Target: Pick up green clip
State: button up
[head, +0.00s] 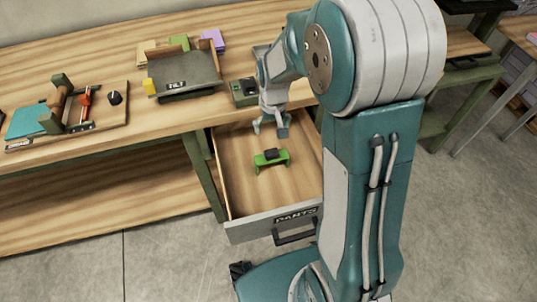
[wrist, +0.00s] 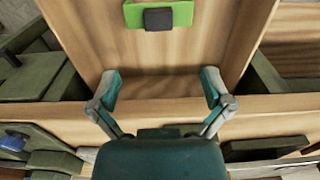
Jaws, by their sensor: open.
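The green clip (head: 271,159) with a dark block on its top lies in the open drawer (head: 236,190), near the drawer's middle. In the wrist view the clip (wrist: 182,14) is at the top edge, partly cut off, with its dark part facing me. My gripper (head: 270,127) is above the back part of the drawer, behind the clip and apart from it. In the wrist view my gripper (wrist: 162,84) has its two fingers spread wide, with nothing between them but the drawer floor.
The drawer's walls stand close on both sides, and its front bears a label and handle (head: 295,236). The workbench (head: 120,60) above holds a grey tray (head: 185,75), a dark green box (head: 244,92) and a board with a red-handled tool (head: 85,97).

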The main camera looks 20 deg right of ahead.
aim_at(272, 152)
jog(key=f, duration=0.5)
jog(key=a+f, duration=0.1)
jog(key=f, duration=0.1)
jog(key=shift+w+f, duration=0.3)
jog(key=f, duration=0.1)
jog(key=d+f, duration=0.1)
jog(key=f, duration=0.2)
jog(key=shift+s+d+f, duration=0.1)
jog(key=shift+d+f, duration=0.1)
jog(key=shift+d, duration=0.1)
jog(key=shift+f, duration=0.45)
jog(key=shift+a, duration=0.4)
jog(key=c, duration=1)
jog(key=shift+d, duration=0.25)
jog(key=shift+c, duration=1)
